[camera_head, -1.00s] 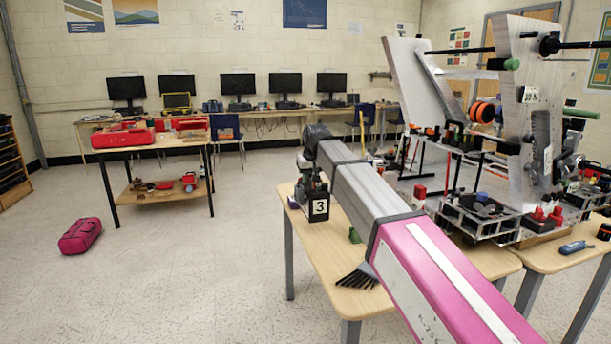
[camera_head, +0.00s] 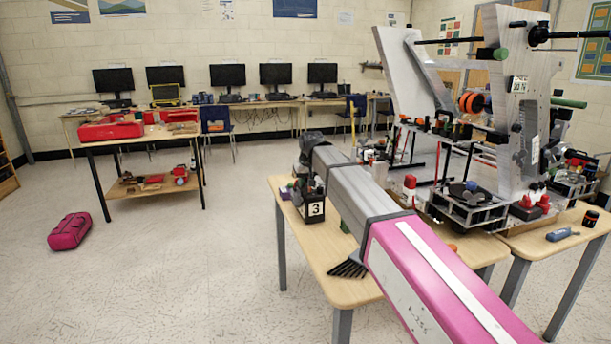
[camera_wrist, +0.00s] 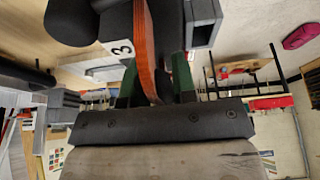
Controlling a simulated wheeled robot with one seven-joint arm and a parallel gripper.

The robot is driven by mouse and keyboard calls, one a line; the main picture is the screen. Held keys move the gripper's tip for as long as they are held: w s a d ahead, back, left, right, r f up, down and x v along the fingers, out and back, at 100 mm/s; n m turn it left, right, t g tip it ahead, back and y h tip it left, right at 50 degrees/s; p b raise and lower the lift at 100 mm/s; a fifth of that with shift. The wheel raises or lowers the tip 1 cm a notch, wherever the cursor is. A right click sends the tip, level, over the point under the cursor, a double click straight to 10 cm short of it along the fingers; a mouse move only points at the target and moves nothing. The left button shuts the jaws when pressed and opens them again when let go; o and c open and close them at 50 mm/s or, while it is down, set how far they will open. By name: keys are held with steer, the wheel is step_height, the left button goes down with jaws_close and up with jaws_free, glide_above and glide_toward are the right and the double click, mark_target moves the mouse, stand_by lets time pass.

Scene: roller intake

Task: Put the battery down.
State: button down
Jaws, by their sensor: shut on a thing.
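The battery (camera_head: 314,210) is a dark block with a white label reading 3. In the head view it shows at the left part of the wooden table (camera_head: 335,262), under the end of my arm. I cannot tell whether its base touches the tabletop. In the wrist view the labelled battery (camera_wrist: 121,48) is at the top, with an orange strap (camera_wrist: 146,45) rising from it. My gripper (camera_wrist: 153,84) has green fingers closed on this strap.
A large metal robot with tall plates (camera_head: 520,120) stands at the table's right. A black brush (camera_head: 348,268) lies at the front edge. A pink bag (camera_head: 69,231) is on the floor at left. A second table (camera_head: 140,140) holds red boxes.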

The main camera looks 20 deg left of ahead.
stand_by(0.3)
steer(key=c, duration=0.9)
jaws_free()
steer(key=shift+f, duration=0.1)
steer(key=v, duration=1.2)
